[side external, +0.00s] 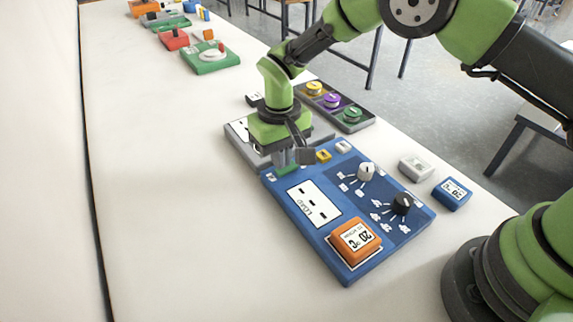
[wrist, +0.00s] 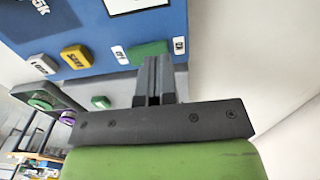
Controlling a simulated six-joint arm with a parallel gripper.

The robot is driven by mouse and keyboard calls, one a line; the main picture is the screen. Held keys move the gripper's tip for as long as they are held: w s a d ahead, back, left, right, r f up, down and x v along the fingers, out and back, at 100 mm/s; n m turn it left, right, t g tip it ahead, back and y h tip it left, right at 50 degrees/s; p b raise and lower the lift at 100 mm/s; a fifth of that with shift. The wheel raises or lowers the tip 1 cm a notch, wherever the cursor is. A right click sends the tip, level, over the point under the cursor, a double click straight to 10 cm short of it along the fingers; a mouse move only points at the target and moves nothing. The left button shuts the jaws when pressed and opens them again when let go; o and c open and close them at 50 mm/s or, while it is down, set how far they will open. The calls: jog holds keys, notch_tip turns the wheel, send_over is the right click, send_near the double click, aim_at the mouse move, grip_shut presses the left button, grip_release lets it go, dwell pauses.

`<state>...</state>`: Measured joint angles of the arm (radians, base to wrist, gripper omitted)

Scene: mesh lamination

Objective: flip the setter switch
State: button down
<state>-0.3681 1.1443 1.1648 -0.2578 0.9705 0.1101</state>
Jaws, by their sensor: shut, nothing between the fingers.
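The blue panel (side external: 330,262) lies on the table with a white label, two knobs and an orange block on it. In the side view my gripper (side external: 286,160) is just above the rocker.
A yellow button (side external: 323,156) and a white button (side external: 342,147) sit beside the rocker. A grey panel (side external: 240,135) adjoins the blue one, partly under my gripper. A dark tray (side external: 362,125) with round buttons stands behind. The table's left side is clear.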

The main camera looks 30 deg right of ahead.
jog(key=shift+r, duration=2.8)
jog(key=s+d+r+m+t+y, duration=0.15)
jog(key=s+d+r, duration=0.25)
jog(key=r, duration=0.5)
jog(key=s+d+r+m+t, duration=0.1)
jog(key=s+d+r+t, duration=0.2)
jog(key=r, duration=0.6)
jog(key=s+d+r+t, duration=0.1)
jog(key=s+d, duration=0.1)
jog(key=s, duration=0.6)
jog(key=s+d+r+m+t, duration=0.1)
jog(key=s+d, duration=0.2)
jog(key=s, duration=0.6)
jog(key=shift+r+t, duration=0.25)
jog(key=shift+t, duration=0.1)
jog(key=shift+m+y, duration=0.25)
